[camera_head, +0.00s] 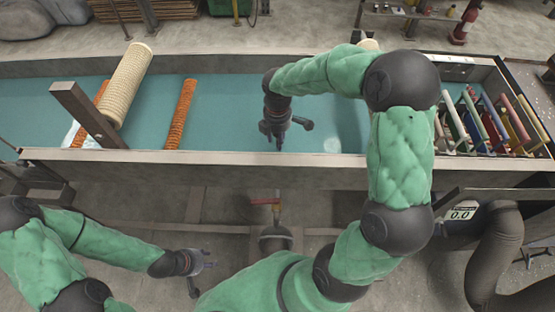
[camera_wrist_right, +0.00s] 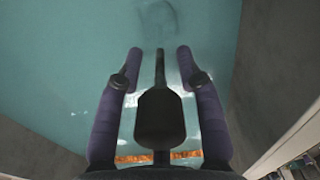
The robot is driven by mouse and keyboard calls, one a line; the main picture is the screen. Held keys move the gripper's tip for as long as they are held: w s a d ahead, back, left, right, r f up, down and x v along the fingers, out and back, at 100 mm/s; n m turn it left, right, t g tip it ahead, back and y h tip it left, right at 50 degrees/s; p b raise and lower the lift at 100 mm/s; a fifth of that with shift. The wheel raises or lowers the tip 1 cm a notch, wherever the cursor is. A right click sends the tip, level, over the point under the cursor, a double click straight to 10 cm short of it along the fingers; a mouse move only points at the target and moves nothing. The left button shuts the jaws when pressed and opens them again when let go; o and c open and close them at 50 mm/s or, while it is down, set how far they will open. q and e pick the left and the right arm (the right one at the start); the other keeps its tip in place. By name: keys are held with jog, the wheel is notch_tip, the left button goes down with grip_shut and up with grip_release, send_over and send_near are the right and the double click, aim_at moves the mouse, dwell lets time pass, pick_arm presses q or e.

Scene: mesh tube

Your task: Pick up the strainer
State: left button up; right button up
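A long cream mesh tube (camera_head: 126,85), likely the strainer, lies tilted across the left part of the blue-floored trough, its upper end over the far rim. A thinner orange mesh tube (camera_head: 180,115) lies right of it. Another orange tube (camera_head: 101,92) is partly hidden beside the cream tube. My right gripper (camera_head: 280,140) hangs over the middle of the trough, well right of these tubes. My left gripper (camera_head: 203,278) is low in front of the trough, fingers spread and empty.
The trough (camera_head: 230,158) has raised metal rims. A dark bar (camera_head: 88,114) stands near the cream tube's lower end. An orange strip (camera_wrist_right: 160,157) shows low in the wrist view. The trough's middle is clear.

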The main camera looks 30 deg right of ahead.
jog(key=shift+f, duration=0.55)
jog(key=shift+r, duration=0.1)
grip_shut()
